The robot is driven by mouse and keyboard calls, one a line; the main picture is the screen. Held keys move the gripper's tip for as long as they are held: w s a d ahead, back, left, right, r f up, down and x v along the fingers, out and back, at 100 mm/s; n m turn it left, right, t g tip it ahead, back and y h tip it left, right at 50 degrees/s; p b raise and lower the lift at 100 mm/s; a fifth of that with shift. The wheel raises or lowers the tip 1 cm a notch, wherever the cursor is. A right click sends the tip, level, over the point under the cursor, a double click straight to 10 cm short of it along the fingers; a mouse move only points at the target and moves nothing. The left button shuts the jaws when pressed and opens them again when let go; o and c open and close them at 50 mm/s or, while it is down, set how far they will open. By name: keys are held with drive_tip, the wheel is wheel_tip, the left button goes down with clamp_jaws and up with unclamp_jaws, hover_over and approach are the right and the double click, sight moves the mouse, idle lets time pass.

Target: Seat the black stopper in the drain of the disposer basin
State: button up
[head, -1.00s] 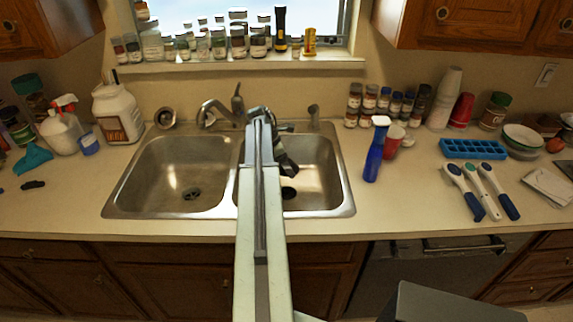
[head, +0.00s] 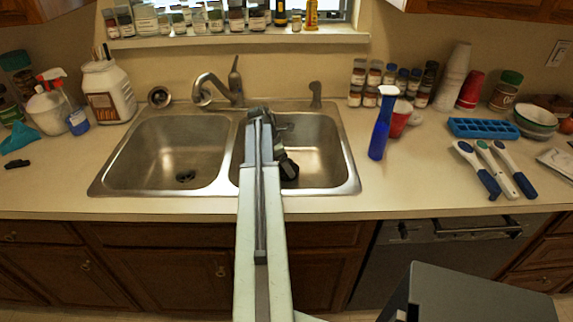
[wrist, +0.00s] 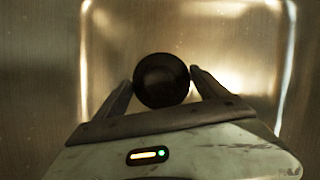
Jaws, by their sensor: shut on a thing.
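My gripper (wrist: 162,88) is shut on the round black stopper (wrist: 161,80), which sits between its two fingertips in the wrist view. Bare steel shows around the stopper there. In the head view my gripper (head: 287,168) hangs inside the right basin (head: 318,155), pointing down. The stopper cannot be told apart from the dark gripper in that view. The right basin's drain is hidden behind the gripper and stopper. I cannot tell how high the stopper is above the basin floor. The left basin (head: 165,145) is empty, with its own drain (head: 185,176) in plain view.
The faucet (head: 222,88) stands behind the basins, close to my arm. A white jug (head: 108,92) stands at the left. The counter's front strip is clear.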

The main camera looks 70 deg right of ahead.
drive_tip(key=shift+f+b, duration=1.35)
drive_tip(key=shift+b, duration=0.05)
drive_tip(key=o, duration=1.3)
drive_tip(key=shift+r, duration=0.1)
drive_tip(key=shift+c, duration=0.2)
drive_tip(key=p+v, duration=0.7)
drive_tip(key=v, duration=0.1)
drive_tip(key=shift+s+d+p, duration=0.1)
drive_tip(key=shift+s+p, duration=0.05)
drive_tip(key=shift+p, duration=0.15)
